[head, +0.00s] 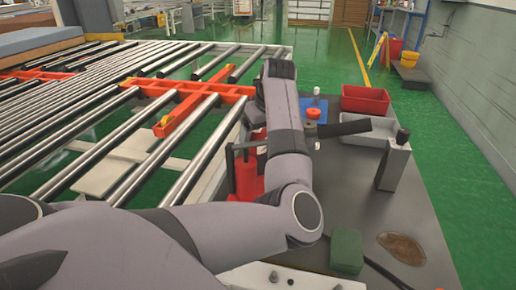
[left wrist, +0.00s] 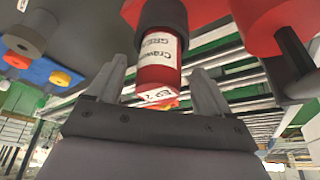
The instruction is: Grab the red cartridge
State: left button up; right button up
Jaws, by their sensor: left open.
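The red cartridge (left wrist: 158,65) has a white label and a dark collar around one end. In the left wrist view it lies between the two grey fingers of my left gripper (left wrist: 160,85), which is open. I see no clear contact with either finger. In the head view my left gripper (head: 246,163) is at the left edge of the grey table, by red items partly hidden by my arm. My right gripper is not in view.
A larger red object (left wrist: 265,25) with a dark handle is close beside the cartridge. The grey table (head: 350,190) holds a red bin (head: 365,99), a grey post (head: 393,163), a green block (head: 347,250) and a brown patch (head: 402,247). A roller conveyor (head: 130,140) lies left.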

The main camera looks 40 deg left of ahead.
pick_arm(q)
jog(key=shift+x, duration=1.3)
jog(key=c, duration=1.2)
jog(key=shift+r, duration=0.15)
